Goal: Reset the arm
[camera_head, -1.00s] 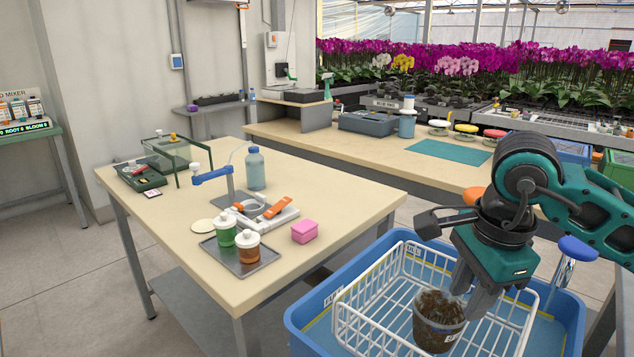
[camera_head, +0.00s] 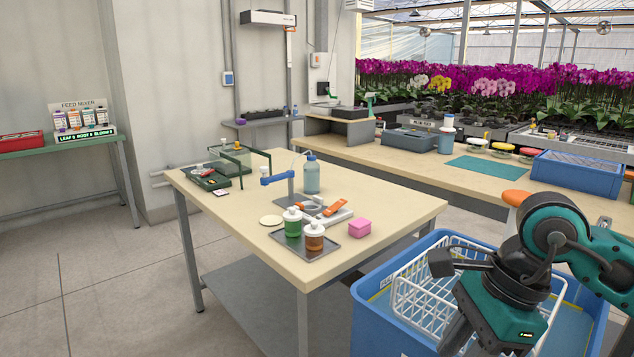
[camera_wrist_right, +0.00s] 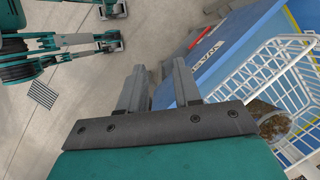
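My right arm comes in at the right of the head view, over the front of a blue crate (camera_head: 376,319). My right gripper (camera_wrist_right: 159,68) shows in the wrist view with its two grey fingers apart and nothing between them. It hangs beside the outer wall of the crate. A pot with brown filling (camera_wrist_right: 274,125) sits in the white wire basket (camera_head: 408,285) inside the crate, apart from the fingers. The pot does not show in the head view. I cannot make out my left gripper in either view.
A long bench (camera_head: 406,160) stands behind. Floor (camera_head: 95,290) at the left is clear.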

